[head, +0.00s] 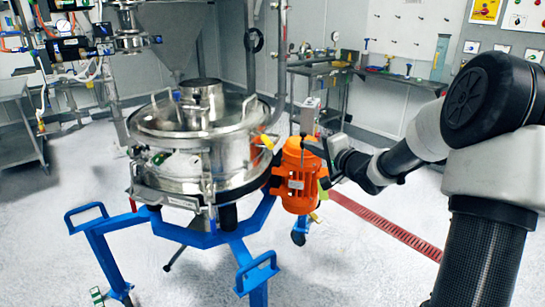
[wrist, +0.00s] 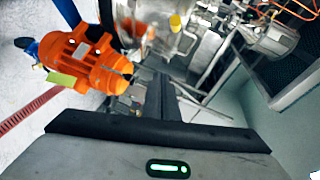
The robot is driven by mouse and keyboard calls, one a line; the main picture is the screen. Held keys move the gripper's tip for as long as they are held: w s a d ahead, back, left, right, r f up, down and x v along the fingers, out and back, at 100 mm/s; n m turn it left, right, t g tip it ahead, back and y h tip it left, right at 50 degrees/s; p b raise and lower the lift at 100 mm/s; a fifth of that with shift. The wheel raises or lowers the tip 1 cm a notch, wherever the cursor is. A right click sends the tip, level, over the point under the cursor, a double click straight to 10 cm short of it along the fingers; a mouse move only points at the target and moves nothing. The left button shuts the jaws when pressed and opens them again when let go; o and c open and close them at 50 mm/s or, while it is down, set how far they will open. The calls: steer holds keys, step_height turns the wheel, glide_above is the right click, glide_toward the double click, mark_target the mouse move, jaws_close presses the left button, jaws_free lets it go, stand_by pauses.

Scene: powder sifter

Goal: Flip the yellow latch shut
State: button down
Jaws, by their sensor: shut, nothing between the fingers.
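The yellow latch (head: 266,142) is on the right side of the steel sifter (head: 190,120), near the clamp band below the lid. In the wrist view the yellow latch (wrist: 175,23) shows at the top, small, against the steel body; it seems to stick out from the band. My gripper (head: 308,145) is to the right of the latch, by the top of the orange motor, apart from the latch. In the wrist view my gripper (wrist: 157,82) has its dark fingers together and nothing between them. The exact latch angle is hard to tell.
The orange motor (head: 300,178) stands just right of the sifter, close below my gripper. A blue frame (head: 230,237) carries the sifter. A metal bench (head: 335,70) and a wall panel lie behind.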

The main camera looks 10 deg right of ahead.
mark_target(264, 138)
steer(key=f+y, duration=0.1)
steer(key=s+f+m+t+y+b, duration=0.1)
steer(key=shift+s+a+f+y, duration=0.1)
steer(key=shift+a+f+y, duration=0.05)
steer(key=shift+y, duration=0.25)
steer(key=w+a+b, duration=0.3)
steer(key=w+a, duration=0.5)
steer(key=shift+w+b, duration=0.3)
steer(key=shift+b, duration=0.1)
steer(key=shift+s+a, duration=0.1)
